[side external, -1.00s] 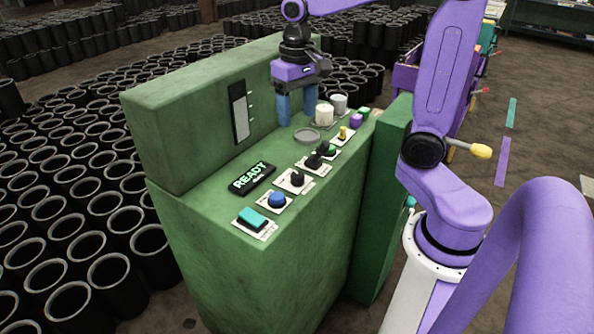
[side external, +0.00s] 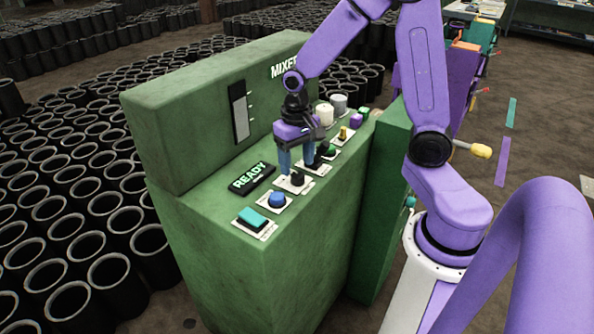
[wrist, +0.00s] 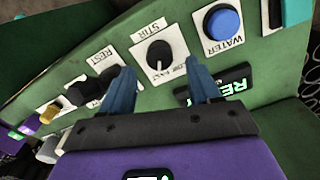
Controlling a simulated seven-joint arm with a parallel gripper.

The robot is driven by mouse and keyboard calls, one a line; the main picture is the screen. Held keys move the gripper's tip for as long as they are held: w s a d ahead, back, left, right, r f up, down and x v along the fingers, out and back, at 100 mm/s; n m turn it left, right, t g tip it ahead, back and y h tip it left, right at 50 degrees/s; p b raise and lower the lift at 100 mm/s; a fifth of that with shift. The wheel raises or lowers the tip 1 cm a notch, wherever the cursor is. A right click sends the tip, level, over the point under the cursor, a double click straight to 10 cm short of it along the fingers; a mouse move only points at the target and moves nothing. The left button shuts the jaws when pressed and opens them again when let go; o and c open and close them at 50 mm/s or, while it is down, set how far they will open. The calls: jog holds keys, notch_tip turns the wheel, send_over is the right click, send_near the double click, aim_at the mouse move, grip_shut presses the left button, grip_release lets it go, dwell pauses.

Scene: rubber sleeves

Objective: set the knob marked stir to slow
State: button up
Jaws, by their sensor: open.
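The stir knob (side external: 297,179) is a round black knob on a white plate on the green mixer console. In the wrist view the stir knob (wrist: 160,55) has a white pointer line aimed down the picture, toward lettering that is small and partly unclear. I cannot read "slow" there. My gripper (side external: 297,167) is open, with its blue fingers pointing down just above the stir knob. In the wrist view my gripper (wrist: 160,68) has a finger on each side of the knob in the picture; I see no contact.
A blue water button (side external: 277,201) and a teal switch (side external: 253,219) sit nearer the camera. A black rest knob (wrist: 108,77) is close on the other side. The READY display (side external: 251,178) lies behind the row. Cups (side external: 325,114) stand at the far end.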

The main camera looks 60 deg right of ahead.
aim_at(297, 174)
jog(key=shift+f, duration=1.85)
jog(key=c, duration=1)
